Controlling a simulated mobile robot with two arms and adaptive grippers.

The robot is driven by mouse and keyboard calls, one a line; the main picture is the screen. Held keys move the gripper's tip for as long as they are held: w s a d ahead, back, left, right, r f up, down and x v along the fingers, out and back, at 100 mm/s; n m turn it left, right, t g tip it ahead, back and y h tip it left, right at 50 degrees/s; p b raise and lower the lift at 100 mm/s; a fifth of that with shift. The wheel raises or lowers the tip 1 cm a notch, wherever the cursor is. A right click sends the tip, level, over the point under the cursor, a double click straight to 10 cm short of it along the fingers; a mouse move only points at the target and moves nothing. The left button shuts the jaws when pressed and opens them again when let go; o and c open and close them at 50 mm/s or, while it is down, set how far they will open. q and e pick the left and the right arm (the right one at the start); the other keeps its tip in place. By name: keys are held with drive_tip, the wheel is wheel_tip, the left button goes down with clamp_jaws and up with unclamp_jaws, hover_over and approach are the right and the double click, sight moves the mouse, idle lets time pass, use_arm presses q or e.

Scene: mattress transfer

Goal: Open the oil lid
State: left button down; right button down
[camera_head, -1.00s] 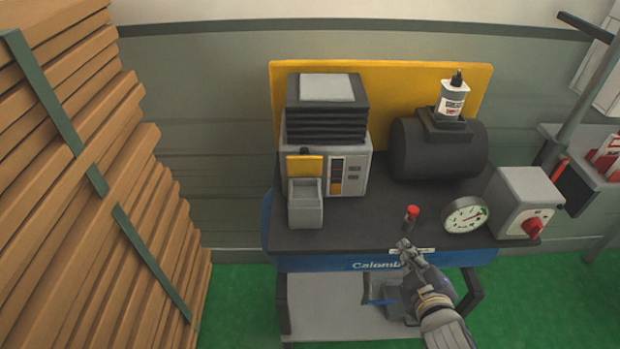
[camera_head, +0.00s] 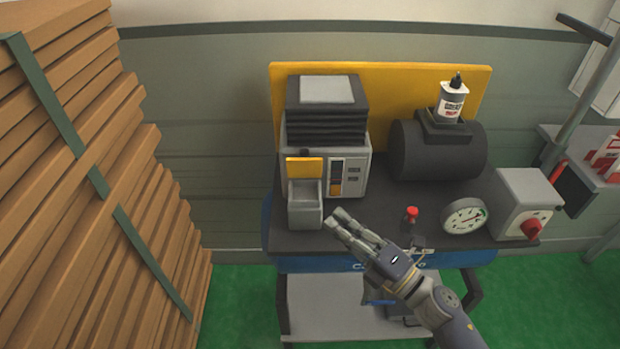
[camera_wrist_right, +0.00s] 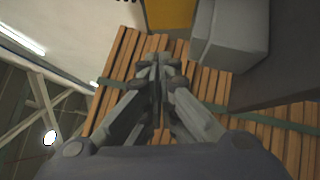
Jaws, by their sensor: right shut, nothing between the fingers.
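A yellow flap (camera_head: 304,168) stands upright at the back of a small grey box (camera_head: 305,211) on the front of the machine; I take it as the lid, but no label confirms this. The grey box also shows in the right wrist view (camera_wrist_right: 236,35), with a yellow surface (camera_wrist_right: 168,14) beside it. My right gripper (camera_head: 337,219) is shut and empty, its fingertips just right of the grey box's lower part and apparently apart from it. In the right wrist view its fingers (camera_wrist_right: 160,66) are together. My left gripper is not in view.
The dark bench (camera_head: 375,212) carries a black cylinder (camera_head: 440,155) with a white bottle (camera_head: 452,103) on it, a red knob (camera_head: 411,214), a round gauge (camera_head: 464,216) and a switch box (camera_head: 524,195). Stacked wooden planks (camera_head: 80,180) fill the left side.

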sight(298, 164)
drive_tip(key=p+x, duration=0.1)
drive_tip(key=x, duration=0.2)
drive_tip(key=p+x, duration=0.1)
drive_tip(key=x, duration=0.3)
drive_tip(key=w+d+p+x, duration=0.1)
drive_tip(key=x, duration=0.2)
drive_tip(key=shift+w+a+r, duration=0.1)
drive_tip(key=shift+w+r, duration=0.3)
drive_tip(key=shift+w, duration=0.5)
drive_tip(key=p, duration=0.2)
drive_tip(key=r+m+p, duration=0.1)
drive_tip(key=p, duration=0.2)
drive_tip(key=shift+w+r+g+h, duration=0.15)
drive_tip(key=shift+w+g+h, duration=0.15)
drive_tip(key=shift+g, duration=0.1)
drive_tip(key=shift+w+r, duration=0.1)
drive_tip(key=shift+w, duration=0.25)
